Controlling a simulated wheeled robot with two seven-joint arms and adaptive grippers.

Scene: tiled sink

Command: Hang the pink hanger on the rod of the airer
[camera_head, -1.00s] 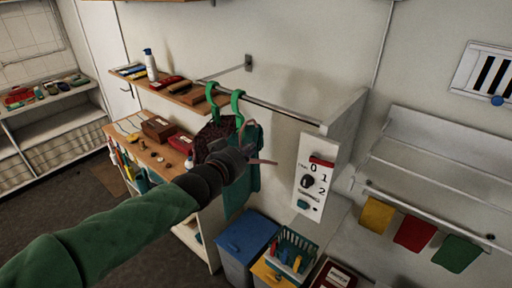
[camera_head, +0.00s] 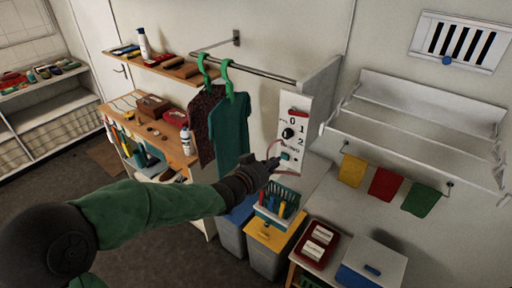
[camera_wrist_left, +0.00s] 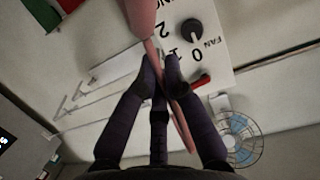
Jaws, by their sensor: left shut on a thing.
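The pink hanger (camera_head: 279,146) is held in my left gripper (camera_head: 269,166), in front of the fan switch panel. In the left wrist view, the hanger (camera_wrist_left: 181,118) passes between the fingers (camera_wrist_left: 161,68), which are shut on it; its top end runs out of the picture. My right gripper is not in view.
A wall rod (camera_head: 262,72) holds two green hangers (camera_head: 227,76) with a dark red and a teal garment (camera_head: 231,132). Yellow, red and green cloths (camera_head: 386,185) hang under the airer. Bins and a basket (camera_head: 279,201) stand below my gripper. A projecting white panel (camera_head: 318,86) ends the wall rod.

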